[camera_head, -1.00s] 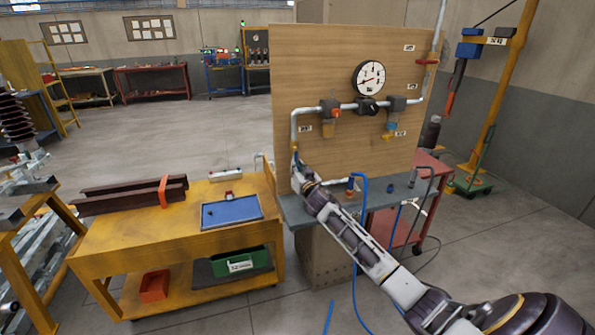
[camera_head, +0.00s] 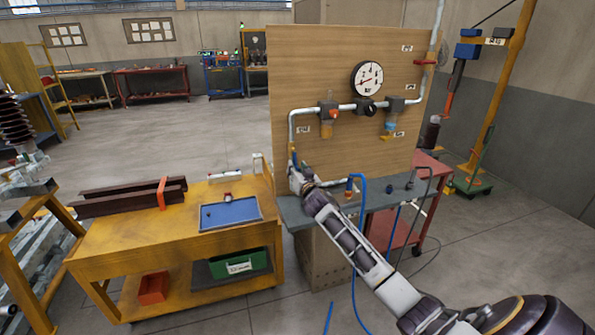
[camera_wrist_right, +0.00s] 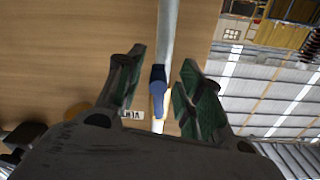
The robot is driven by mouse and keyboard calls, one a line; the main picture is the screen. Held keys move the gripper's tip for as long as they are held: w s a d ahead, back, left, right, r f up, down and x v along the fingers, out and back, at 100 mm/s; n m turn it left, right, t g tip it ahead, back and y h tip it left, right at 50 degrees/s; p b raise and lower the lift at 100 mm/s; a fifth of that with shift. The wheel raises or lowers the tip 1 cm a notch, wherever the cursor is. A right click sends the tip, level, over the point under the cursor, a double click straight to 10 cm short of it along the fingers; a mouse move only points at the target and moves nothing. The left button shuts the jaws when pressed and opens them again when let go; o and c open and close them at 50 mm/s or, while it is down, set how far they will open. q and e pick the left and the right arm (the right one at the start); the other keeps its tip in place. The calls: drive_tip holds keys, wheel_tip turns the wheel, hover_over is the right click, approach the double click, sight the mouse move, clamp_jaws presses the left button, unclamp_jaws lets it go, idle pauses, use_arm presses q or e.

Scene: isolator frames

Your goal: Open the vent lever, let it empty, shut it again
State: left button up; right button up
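The vent lever (camera_wrist_right: 158,95) is a small blue handle at the end of a pale pipe (camera_wrist_right: 167,30) in the right wrist view, roughly in line with the pipe. My right gripper (camera_wrist_right: 163,65) is open, with one green-padded finger on each side of the pipe and lever; gaps show on both sides. My left gripper is out of view.
A red handle (camera_head: 425,62) is at upper right. A blue hose (camera_head: 356,240) hangs near my right arm. A yellow cart (camera_head: 150,240) stands left.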

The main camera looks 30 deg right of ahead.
drive_tip(key=shift+a, duration=0.2)
drive_tip(key=shift+s, duration=0.15)
drive_tip(key=v, duration=1.1)
drive_tip(key=shift+s, duration=0.35)
drive_tip(key=shift+d, duration=0.1)
drive_tip(key=shift+c, duration=0.4)
